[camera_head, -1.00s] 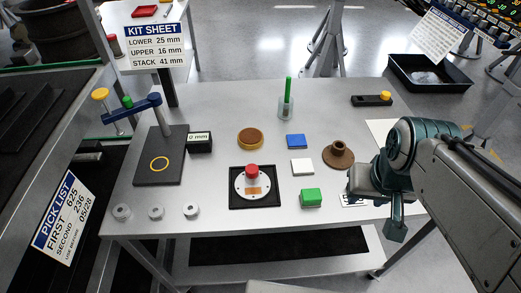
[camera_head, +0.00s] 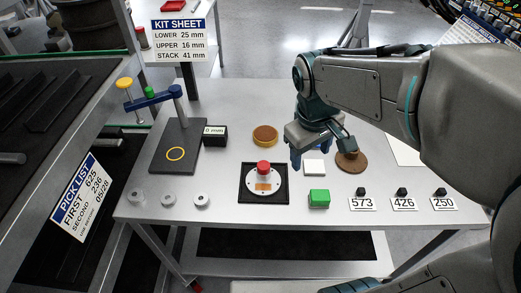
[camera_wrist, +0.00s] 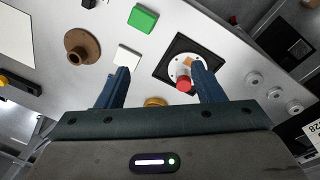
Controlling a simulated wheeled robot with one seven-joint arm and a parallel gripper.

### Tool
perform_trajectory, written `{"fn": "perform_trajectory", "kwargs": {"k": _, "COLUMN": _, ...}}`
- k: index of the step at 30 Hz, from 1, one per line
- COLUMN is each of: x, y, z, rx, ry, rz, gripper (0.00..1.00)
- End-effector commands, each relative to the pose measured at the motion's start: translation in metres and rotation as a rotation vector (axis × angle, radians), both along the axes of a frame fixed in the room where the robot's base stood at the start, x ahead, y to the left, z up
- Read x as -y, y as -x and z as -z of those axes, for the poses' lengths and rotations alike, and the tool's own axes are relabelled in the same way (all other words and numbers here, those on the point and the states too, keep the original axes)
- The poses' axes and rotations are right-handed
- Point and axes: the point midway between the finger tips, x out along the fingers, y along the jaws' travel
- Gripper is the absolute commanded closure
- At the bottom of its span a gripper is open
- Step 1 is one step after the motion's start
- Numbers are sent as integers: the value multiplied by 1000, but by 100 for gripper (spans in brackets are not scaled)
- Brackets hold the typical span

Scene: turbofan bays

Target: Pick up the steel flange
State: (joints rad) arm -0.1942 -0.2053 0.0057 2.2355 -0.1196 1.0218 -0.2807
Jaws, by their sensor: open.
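A pale steel-coloured round disc with small holes, which looks like the steel flange (camera_head: 254,184), lies in a square black tray (camera_head: 243,201). A red knob (camera_head: 263,167) stands on it, and a copper-coloured patch shows beside the knob. In the wrist view the disc (camera_wrist: 175,66) is partly covered by my right-hand finger. My gripper (camera_head: 320,158) is open and empty above the table, to the right of the disc. In the wrist view its two fingers (camera_wrist: 160,72) point toward the tabletop, with the red knob near the right-hand one.
A white square (camera_head: 314,167), a green block (camera_head: 319,198) and a brown flanged hub (camera_head: 352,161) stand close by. Three small metal rings (camera_head: 169,199) are front left. A stand with a blue arm (camera_head: 152,99) rises at left.

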Motion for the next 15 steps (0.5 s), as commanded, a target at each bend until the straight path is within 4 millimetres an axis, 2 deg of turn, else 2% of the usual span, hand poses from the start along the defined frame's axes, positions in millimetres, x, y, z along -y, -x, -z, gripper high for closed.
{"fn": "perform_trajectory", "kwargs": {"k": 1, "x": -13, "y": -15, "z": 2, "rx": -33, "ry": 29, "rz": -89, "gripper": 38}}
{"fn": "perform_trajectory", "kwargs": {"k": 6, "x": -57, "y": -56, "z": 15, "rx": -137, "ry": 130, "rz": -389, "gripper": 38}}
{"fn": "perform_trajectory", "kwargs": {"k": 10, "x": -94, "y": -82, "z": 31, "rx": -215, "ry": 205, "rz": -605, "gripper": 38}}
{"fn": "perform_trajectory", "kwargs": {"k": 15, "x": -134, "y": -103, "z": 53, "rx": -296, "ry": 281, "rz": -819, "gripper": 38}}
